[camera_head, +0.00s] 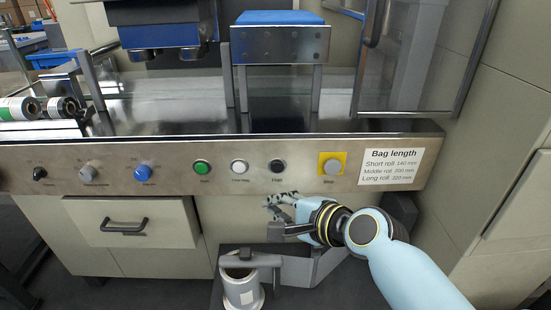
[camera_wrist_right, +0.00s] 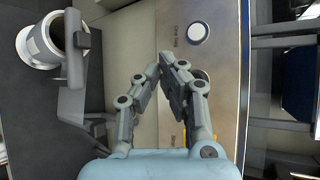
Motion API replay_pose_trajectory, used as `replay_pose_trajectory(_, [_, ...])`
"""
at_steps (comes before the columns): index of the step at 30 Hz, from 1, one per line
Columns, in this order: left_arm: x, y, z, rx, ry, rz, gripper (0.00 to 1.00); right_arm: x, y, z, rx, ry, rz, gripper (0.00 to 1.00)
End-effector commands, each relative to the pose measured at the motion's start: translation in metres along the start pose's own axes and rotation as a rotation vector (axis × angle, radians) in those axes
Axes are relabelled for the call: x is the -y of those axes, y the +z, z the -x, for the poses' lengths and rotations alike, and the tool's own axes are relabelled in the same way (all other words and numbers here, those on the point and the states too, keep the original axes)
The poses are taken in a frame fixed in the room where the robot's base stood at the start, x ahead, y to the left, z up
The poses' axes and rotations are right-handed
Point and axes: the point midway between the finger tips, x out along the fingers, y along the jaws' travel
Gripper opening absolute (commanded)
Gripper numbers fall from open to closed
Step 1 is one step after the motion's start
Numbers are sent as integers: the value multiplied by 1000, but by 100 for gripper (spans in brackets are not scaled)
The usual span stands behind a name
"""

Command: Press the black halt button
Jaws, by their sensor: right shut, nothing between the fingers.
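The black halt button (camera_head: 277,166) sits on the metal front panel between the white button (camera_head: 239,167) and the grey stop button on a yellow plate (camera_head: 332,163). My right gripper (camera_head: 268,200) is shut and empty, in front of the panel, just below the black button in the head view. In the right wrist view, its fingertips (camera_wrist_right: 166,60) are together beside the white button (camera_wrist_right: 197,32). The black button (camera_wrist_right: 202,75) shows there only partly, behind one finger. I cannot tell the gap between gripper and panel. My left gripper is not in view.
A green button (camera_head: 201,167) and several knobs, including a blue one (camera_head: 143,173), line the panel to the left. A bag length label (camera_head: 391,166) is at the right.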

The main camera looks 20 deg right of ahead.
Motion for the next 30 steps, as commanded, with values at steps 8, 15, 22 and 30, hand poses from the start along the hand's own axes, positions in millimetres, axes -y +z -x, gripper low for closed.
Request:
replay_pose_trajectory(8, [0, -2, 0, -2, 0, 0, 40, 1, 0, 0, 0, -1, 2, 0])
replay_pose_trajectory(15, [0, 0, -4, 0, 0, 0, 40, 5, -5, -7, 0, -3, 3, 0])
replay_pose_trajectory(22, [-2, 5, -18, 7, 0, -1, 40, 18, -21, -28, 0, -2, 4, 0])
replay_pose_trajectory(30, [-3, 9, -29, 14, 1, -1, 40, 37, -38, -52, 0, -1, 3, 0])
